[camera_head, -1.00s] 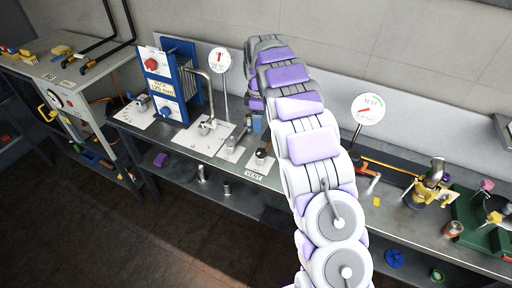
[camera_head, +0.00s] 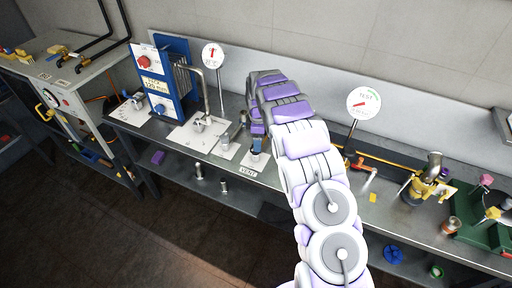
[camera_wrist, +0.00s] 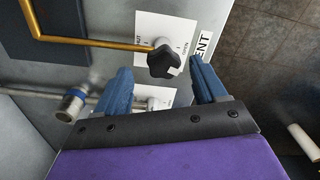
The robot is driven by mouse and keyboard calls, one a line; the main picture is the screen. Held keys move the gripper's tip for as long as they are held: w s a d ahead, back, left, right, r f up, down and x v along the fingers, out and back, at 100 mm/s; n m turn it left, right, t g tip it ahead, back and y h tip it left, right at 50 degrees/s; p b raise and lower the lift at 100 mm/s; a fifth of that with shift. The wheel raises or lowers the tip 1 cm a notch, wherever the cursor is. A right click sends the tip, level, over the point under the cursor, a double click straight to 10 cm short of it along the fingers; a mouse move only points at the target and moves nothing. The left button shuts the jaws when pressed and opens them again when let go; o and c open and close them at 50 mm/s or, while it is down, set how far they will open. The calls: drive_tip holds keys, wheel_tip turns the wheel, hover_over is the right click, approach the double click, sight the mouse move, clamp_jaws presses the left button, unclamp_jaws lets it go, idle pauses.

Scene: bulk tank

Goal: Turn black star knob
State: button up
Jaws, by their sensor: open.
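The black star knob (camera_wrist: 164,62) sits on a white plate (camera_wrist: 150,28) marked OPEN, beside a VENT label, in the wrist view. A brass-coloured pipe runs to it from the left. My gripper (camera_wrist: 158,75) is open, with one blue finger on each side below the knob in the picture. The knob lies near the line between the fingertips, and I see no contact. In the head view my gripper (camera_head: 257,145) is over the VENT plate (camera_head: 252,164) and hides the knob.
A steel pipe with a blue-ringed end (camera_wrist: 70,104) lies left of my fingers. In the head view, a blue plate unit (camera_head: 177,80) and a round gauge (camera_head: 212,55) stand to the left. A TEST gauge (camera_head: 364,103) and a green base (camera_head: 478,220) are to the right.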

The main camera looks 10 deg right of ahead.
drive_tip(key=f, duration=0.2)
drive_tip(key=shift+d+f, duration=0.3)
drive_tip(key=shift+d, duration=0.05)
drive_tip(key=shift+a+f, duration=0.35)
drive_tip(key=shift+a, duration=0.25)
drive_tip(key=shift+a+f, duration=0.35)
drive_tip(key=shift+a, duration=0.5)
drive_tip(key=shift+d, duration=1.2)
drive_tip(key=c, duration=0.5)
drive_tip(key=shift+c, duration=0.6)
drive_tip(key=shift+a, duration=0.75)
drive_tip(key=c, duration=0.4)
drive_tip(key=shift+c, duration=0.2)
drive_tip(key=shift+d, duration=0.15)
